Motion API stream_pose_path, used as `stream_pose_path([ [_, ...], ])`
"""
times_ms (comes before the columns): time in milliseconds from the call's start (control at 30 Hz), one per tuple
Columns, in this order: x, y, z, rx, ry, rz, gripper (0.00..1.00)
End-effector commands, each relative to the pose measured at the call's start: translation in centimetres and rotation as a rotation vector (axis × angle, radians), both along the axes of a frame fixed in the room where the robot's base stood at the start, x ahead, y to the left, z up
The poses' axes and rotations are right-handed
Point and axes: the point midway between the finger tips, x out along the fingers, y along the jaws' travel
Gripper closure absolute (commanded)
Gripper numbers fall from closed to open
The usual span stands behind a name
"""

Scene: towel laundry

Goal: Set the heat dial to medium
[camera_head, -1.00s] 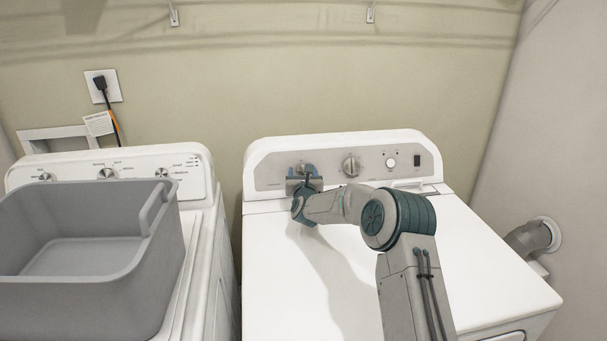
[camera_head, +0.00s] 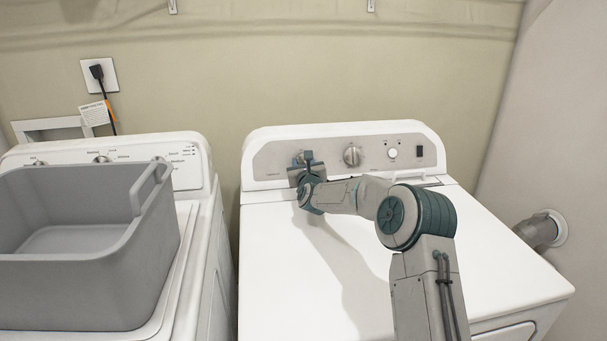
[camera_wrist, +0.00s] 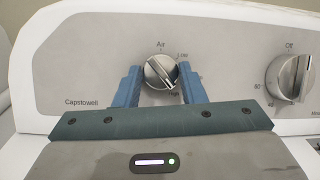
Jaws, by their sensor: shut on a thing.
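In the head view my gripper (camera_head: 304,163) mostly hides the dial.
A second silver knob (camera_head: 352,156) marked "Off" is to the right, with a small white button (camera_head: 393,154) and a black switch (camera_head: 420,151) beyond. The white dryer top (camera_head: 285,270) is clear. A grey basket (camera_head: 70,295) sits on the washer at left.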

Motion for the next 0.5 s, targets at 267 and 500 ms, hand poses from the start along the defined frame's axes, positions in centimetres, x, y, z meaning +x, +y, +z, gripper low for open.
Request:
stream_pose_path([
  [267,0.07,-0.38,-0.73,-0.15,-0.034,0.071,0.86],
  [500,0.14,-0.58,-0.66,-0.295,-0.062,0.143,0.86],
])
